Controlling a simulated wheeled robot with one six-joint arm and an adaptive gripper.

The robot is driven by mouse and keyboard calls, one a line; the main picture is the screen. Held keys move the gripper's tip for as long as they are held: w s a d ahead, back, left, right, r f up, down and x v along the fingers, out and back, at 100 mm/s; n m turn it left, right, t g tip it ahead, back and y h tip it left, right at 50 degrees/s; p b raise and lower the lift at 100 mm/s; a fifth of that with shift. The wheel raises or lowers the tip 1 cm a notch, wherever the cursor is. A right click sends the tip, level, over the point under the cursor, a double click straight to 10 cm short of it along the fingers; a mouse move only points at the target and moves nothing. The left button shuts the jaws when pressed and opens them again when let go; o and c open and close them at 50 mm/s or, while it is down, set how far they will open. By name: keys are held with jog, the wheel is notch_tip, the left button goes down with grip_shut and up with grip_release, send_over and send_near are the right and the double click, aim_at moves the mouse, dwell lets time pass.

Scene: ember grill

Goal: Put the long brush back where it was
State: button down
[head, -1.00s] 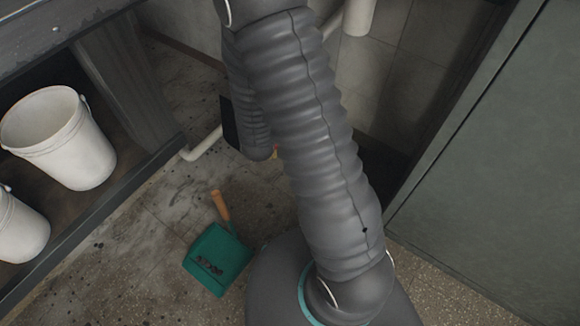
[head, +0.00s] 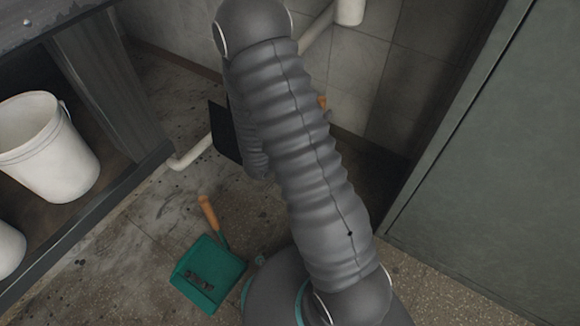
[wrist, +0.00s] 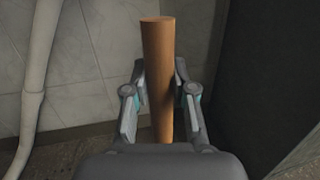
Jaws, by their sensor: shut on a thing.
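The long brush shows in the wrist view as a round, orange-brown wooden handle (wrist: 158,62) standing roughly upright. My gripper (wrist: 160,92) is shut on it, with one finger on each side. The handle's top sticks up past the fingertips. The brush's lower end is hidden behind my gripper's body. In the head view, a small orange piece (head: 323,102), likely the handle, shows at the right side of my arm. My gripper is hidden behind the arm there.
A teal dustpan (head: 232,268) with an orange handle and dark bits lies on the floor. White buckets (head: 45,150) stand on a shelf at left. A pale pipe (wrist: 38,85) runs down the tiled wall. A grey-green cabinet (head: 490,170) stands at right.

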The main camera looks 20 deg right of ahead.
jog(key=w+a+f+b, duration=0.2)
jog(key=w+a+f, duration=0.2)
jog(key=w+f, duration=0.6)
jog(key=shift+w+a+f+b, duration=0.25)
jog(key=shift+a+f+b, duration=0.1)
jog(key=shift+f, duration=0.2)
jog(key=c, duration=1)
grip_release()
jog(key=shift+o, duration=0.2)
